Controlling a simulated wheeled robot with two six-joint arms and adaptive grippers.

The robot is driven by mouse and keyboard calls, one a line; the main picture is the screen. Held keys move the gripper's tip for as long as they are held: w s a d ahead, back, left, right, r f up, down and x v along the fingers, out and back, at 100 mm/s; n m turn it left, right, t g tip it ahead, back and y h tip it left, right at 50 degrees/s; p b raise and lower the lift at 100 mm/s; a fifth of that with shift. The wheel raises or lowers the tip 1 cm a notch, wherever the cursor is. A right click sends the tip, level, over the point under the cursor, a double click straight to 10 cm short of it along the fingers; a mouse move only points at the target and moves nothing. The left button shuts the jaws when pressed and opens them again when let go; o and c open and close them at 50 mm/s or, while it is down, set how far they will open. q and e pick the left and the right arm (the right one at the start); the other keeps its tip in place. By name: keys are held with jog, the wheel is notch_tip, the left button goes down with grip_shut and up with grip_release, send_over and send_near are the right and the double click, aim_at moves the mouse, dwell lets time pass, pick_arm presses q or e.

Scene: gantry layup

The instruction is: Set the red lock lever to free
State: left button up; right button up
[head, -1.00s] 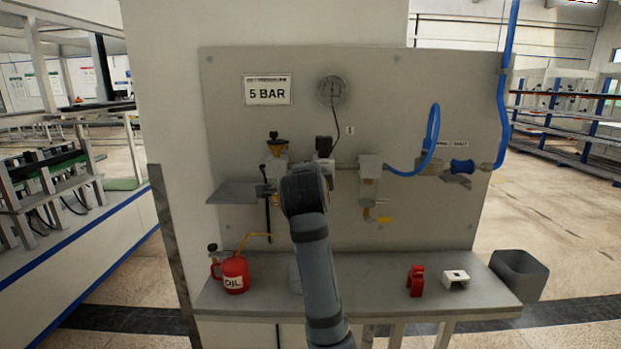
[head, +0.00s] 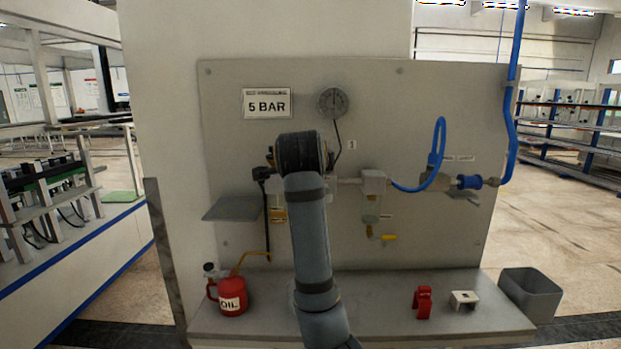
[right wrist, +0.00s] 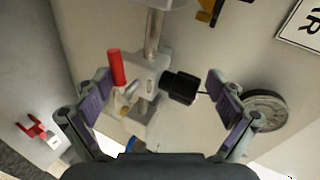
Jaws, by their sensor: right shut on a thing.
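The red lock lever (right wrist: 117,68) shows in the right wrist view, sticking out from a pale valve body (right wrist: 143,82) on a metal pipe. A black knob (right wrist: 180,88) is on the valve body's other side. The lever is close by the left-hand pad and the knob close by the right-hand one; exact contact is hard to see. In the head view my right arm hides the lever and the fingers. My left gripper is not in view.
The grey panel (head: 440,100) carries a gauge (head: 333,102), a blue hose (head: 438,140), a small shelf (head: 233,208) and a yellow-handled drain (head: 385,237). On the bench (head: 390,310) stand a red oil can (head: 233,297), a red clip (head: 424,302) and a white block (head: 464,299). A grey bin (head: 531,294) is at right.

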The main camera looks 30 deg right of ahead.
jog(key=shift+t, duration=0.3)
jog(key=v, duration=0.3)
jog(key=r+v, duration=0.1)
jog(key=v, duration=0.2)
jog(key=shift+w+d+r, duration=0.1)
jog(key=shift+d+r, duration=0.05)
jog(key=shift+d, duration=0.05)
jog(key=c, duration=0.7)
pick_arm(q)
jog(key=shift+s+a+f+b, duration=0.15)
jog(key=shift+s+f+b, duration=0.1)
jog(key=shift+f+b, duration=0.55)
pick_arm(e)
jog(key=v, duration=0.3)
jog(key=f+v, duration=0.1)
jog(key=v, duration=0.2)
jog(key=f+v, duration=0.1)
jog(key=v, duration=0.2)
jog(key=shift+s+a, duration=0.25)
jog(key=shift+a, duration=0.05)
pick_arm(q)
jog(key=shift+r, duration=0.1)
pick_arm(e)
jog(key=shift+f, duration=0.1)
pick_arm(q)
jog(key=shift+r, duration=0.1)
